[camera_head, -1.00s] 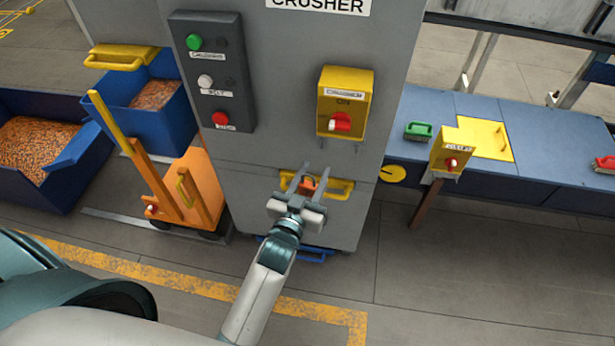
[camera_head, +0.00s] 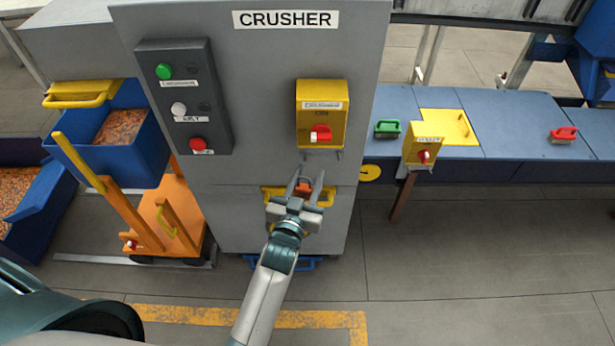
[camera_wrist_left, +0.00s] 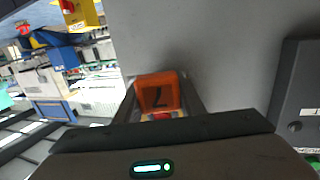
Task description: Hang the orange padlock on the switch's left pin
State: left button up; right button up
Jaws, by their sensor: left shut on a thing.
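The yellow switch box (camera_head: 322,104) with a red knob is on the grey crusher cabinet, and two small pins stick out below it. The left pin (camera_head: 304,155) is above my left gripper (camera_head: 306,182). My left gripper is shut on the orange padlock (camera_head: 303,188), apart from the cabinet face as far as I can tell. My right gripper is out of view.
A yellow handle (camera_head: 270,197) is on the cabinet behind the gripper. A dark button panel (camera_head: 185,97) is to the left. An orange trolley (camera_head: 165,215) stands left; a blue bench (camera_head: 500,120) with green (camera_head: 387,128) and red (camera_head: 563,134) padlocks is right.

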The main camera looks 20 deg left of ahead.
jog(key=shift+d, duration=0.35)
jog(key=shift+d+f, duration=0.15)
